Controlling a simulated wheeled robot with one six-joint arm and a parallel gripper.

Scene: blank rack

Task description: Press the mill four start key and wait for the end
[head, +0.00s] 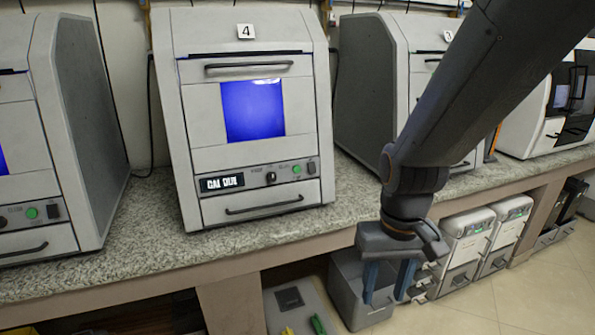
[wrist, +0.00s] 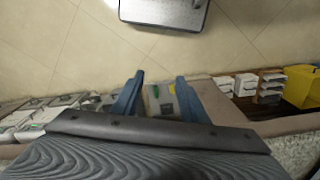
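Mill four (head: 188,105) stands on the counter in the middle of the head view, with a "4" label on top and a lit blue window (head: 253,110). Its lower panel has a small display (head: 222,183) with white letters that look like "CAL DUE", a dark knob (head: 271,178), a green start key (head: 296,169) and a dark switch (head: 311,167). My gripper (head: 387,285) hangs in front of the counter, below and right of the panel, apart from the mill. Its blue fingers are spread and empty; they also show in the wrist view (wrist: 160,80).
Another mill with a green key stands at left; mill three (head: 375,80) is at right, partly behind my arm. The speckled counter (head: 140,235) has a front edge between my gripper and the panel. Grey bins (head: 345,290) stand below. A yellow bin (wrist: 305,88) shows in the wrist view.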

